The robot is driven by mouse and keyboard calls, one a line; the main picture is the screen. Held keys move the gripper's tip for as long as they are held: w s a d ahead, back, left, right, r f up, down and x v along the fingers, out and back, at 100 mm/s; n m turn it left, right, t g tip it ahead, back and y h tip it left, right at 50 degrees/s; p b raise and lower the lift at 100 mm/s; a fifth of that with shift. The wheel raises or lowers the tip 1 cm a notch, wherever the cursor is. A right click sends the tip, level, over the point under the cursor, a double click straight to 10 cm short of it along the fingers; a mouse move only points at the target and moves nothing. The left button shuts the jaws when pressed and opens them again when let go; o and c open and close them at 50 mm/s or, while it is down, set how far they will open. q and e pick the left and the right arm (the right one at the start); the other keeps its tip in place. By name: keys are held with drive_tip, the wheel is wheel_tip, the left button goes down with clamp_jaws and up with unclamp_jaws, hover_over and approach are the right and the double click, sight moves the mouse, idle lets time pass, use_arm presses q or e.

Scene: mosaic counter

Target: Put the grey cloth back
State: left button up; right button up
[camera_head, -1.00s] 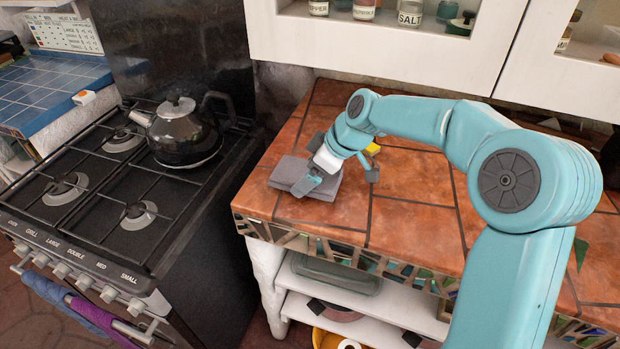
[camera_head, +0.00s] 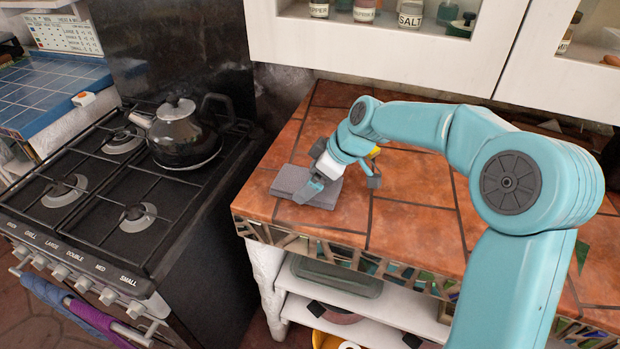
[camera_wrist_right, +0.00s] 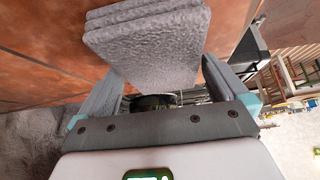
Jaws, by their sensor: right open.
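The grey cloth (camera_head: 291,181) is a folded, layered stack lying on the terracotta-tiled counter near its left front corner. My right gripper (camera_head: 340,184) is low over the cloth's right side, with one finger in front of the cloth and the other to its right over bare tile. In the right wrist view, the cloth (camera_wrist_right: 150,40) shows ahead of and between the spread fingers of my right gripper (camera_wrist_right: 160,82). The jaws are open, and I cannot tell whether they touch the cloth. My left gripper is not in view.
A stove (camera_head: 95,215) with a dark kettle (camera_head: 180,135) stands left of the counter. A white wall cabinet (camera_head: 380,50) hangs above the back. A small yellow item (camera_head: 374,152) is partly hidden behind my arm. The tiles (camera_head: 410,205) right of the cloth are clear.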

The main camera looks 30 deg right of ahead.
drive_tip(key=v, duration=1.1)
drive_tip(key=shift+s+r, duration=0.1)
drive_tip(key=shift+r, duration=0.05)
